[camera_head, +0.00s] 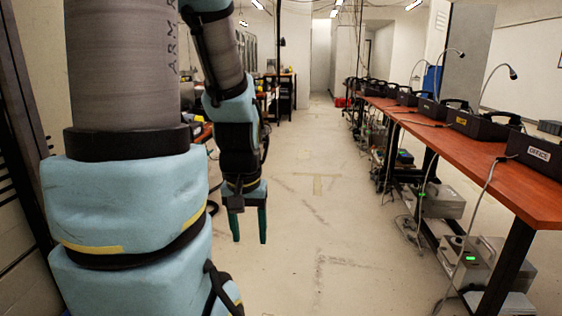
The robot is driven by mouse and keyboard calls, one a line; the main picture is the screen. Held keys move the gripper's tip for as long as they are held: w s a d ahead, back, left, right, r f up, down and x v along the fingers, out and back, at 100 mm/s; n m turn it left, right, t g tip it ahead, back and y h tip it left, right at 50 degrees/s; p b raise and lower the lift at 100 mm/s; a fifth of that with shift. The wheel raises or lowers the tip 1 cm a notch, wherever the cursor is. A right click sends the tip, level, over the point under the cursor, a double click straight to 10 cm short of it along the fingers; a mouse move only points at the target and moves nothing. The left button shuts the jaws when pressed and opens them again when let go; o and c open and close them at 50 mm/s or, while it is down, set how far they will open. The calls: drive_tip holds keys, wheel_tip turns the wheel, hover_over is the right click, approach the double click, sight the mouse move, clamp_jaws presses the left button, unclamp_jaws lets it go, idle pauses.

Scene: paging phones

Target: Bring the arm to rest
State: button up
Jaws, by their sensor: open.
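My arm, with grey sleeves and light blue padding, fills the left of the head view and bends down from the top. My gripper (249,238) hangs at its end, pointing down over the bare floor. Its two dark green fingers are apart, with nothing seen between them. The gripper is left of the long table and touches nothing that I can see.
A long reddish-brown table (508,192) runs along the right, with several black paging phones, one labelled OFFICE (540,158), on it. Grey boxes (483,262) and cables lie beneath. Another table (287,78) stands back left. The pale floor (325,225) between is clear.

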wheel_tip(320, 180, up, 14)
drive_tip(key=p, duration=1.2)
drive_tip(key=shift+r, duration=0.15)
